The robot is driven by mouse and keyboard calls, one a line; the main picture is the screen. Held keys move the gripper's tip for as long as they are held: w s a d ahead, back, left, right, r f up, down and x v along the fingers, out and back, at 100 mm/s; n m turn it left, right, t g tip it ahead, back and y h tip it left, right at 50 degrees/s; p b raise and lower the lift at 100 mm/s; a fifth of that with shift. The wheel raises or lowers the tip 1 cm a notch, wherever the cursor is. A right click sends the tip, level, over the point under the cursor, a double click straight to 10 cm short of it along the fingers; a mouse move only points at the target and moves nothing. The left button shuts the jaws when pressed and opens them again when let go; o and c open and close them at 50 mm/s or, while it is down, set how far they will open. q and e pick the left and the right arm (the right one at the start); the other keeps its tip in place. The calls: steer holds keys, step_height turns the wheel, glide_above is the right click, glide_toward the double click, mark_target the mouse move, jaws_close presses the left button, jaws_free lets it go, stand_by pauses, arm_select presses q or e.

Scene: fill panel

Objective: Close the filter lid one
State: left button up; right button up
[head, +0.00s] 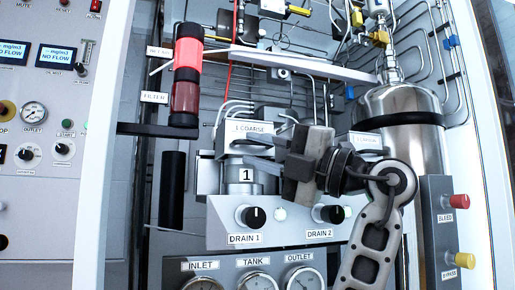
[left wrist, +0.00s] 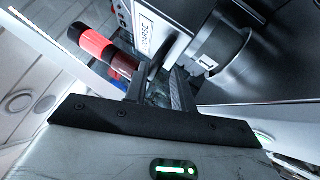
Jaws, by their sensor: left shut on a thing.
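Filter lid one (head: 250,130), a grey block labelled "1 COARSE", is above the round metal filter body (head: 243,177) marked "1". My left gripper (head: 264,166) reaches in from the right, its fingers at the lower right side of the lid. In the left wrist view the lid (left wrist: 150,30) is just beyond the fingers (left wrist: 160,90), and a dark part of it runs down between them. The gripper is shut on this part. I cannot tell how far the lid is open. My right gripper is not in view.
A red lamp column (head: 187,80) stands to the left. A second lid (head: 366,142) and a steel tank (head: 405,130) are on the right. Drain knobs (head: 251,216) and gauges (head: 257,281) are below. Thin pipes run behind.

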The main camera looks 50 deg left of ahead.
arm_select(q)
steer(key=v, duration=1.5)
steer(key=shift+d+p, duration=0.15)
steer(key=shift+p, duration=0.2)
steer(key=shift+w+f, duration=0.1)
steer(key=shift+w, duration=0.05)
